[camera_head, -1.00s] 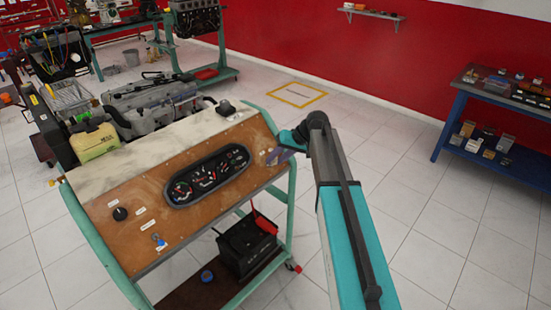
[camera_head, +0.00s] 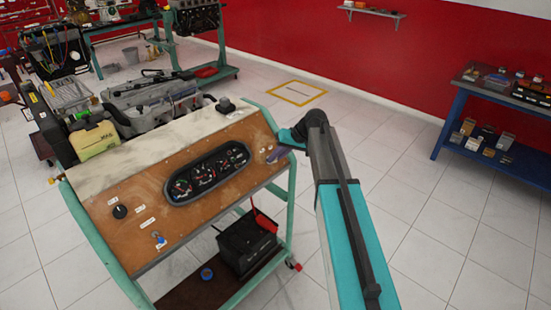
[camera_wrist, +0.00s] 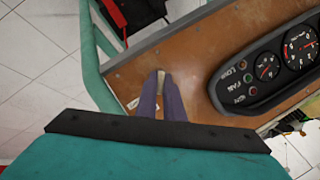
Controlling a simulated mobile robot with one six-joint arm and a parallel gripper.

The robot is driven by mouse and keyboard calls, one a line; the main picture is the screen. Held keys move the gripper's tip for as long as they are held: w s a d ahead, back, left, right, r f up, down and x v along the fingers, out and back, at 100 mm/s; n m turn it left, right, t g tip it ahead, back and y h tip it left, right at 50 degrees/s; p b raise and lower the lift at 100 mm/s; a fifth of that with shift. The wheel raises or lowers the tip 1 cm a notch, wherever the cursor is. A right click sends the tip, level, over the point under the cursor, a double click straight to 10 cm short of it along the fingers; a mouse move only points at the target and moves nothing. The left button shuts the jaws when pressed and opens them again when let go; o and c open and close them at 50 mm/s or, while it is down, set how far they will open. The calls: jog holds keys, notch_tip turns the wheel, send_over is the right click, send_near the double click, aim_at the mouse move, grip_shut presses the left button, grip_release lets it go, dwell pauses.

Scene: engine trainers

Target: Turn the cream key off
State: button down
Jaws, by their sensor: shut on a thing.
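The cream key (camera_wrist: 161,76) shows as a small pale tip between the fingertips of my gripper (camera_wrist: 160,84) in the wrist view. The two purple-grey fingers are closed on it, close to the brown panel (camera_wrist: 190,55). Most of the key is hidden by the fingers. In the head view my gripper (camera_head: 275,155) is at the right end of the panel, right of the gauge cluster (camera_head: 207,172). The key cannot be made out there.
A black knob (camera_head: 120,212) and a small blue-and-metal switch (camera_head: 159,239) are on the panel's left part. A green frame rail (camera_wrist: 92,45) runs beside the fingers. A black battery (camera_head: 245,245) stands below.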

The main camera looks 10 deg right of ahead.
jog(key=shift+f, duration=0.1)
jog(key=n+h+b, duration=0.1)
jog(key=n+b, duration=0.2)
jog(key=b, duration=0.1)
jog(key=shift+a, duration=0.15)
jog(key=shift+s+n+t+h+b, duration=0.1)
jog(key=shift+n+t+h+b, duration=0.4)
jog(key=shift+n+b, duration=1.2)
jog(key=shift+r, duration=0.2)
jog(key=c, duration=1.9)
grip_release()
jog(key=shift+a, duration=0.1)
jog(key=shift+o, duration=0.2)
jog(key=b+v, duration=0.1)
jog(key=v, duration=1.3)
jog(key=shift+a, duration=0.15)
